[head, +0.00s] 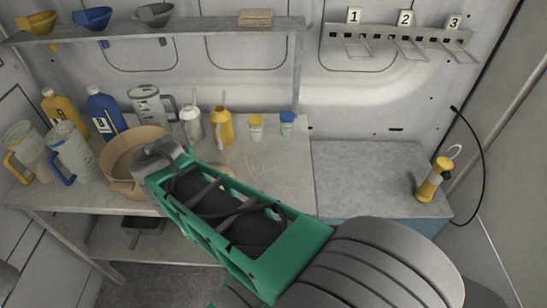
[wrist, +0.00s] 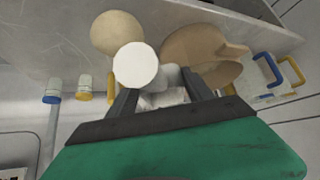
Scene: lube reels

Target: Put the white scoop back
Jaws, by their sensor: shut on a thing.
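My gripper (wrist: 163,94) is shut on the white scoop (wrist: 135,66). In the wrist view the scoop shows as a white, round-ended shape between and just beyond the dark fingers; the rest of it is partly hidden. In the head view my gripper (head: 160,150) is at the right side of a tan basin (head: 118,160) on the workbench, and the scoop cannot be made out clearly. The basin also shows beyond the fingers in the wrist view (wrist: 220,52), and a round tan shape (wrist: 117,33) is beside it.
Jugs with yellow and blue handles, a blue bottle (head: 104,112) and a yellow bottle (head: 65,112) crowd the bench's left. Oil cans and two capped jars (head: 287,124) stand behind. Funnels line the upper shelf (head: 200,29). A numbered rack (head: 395,36) is on the wall. The right cabinet top (head: 365,175) is mostly clear.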

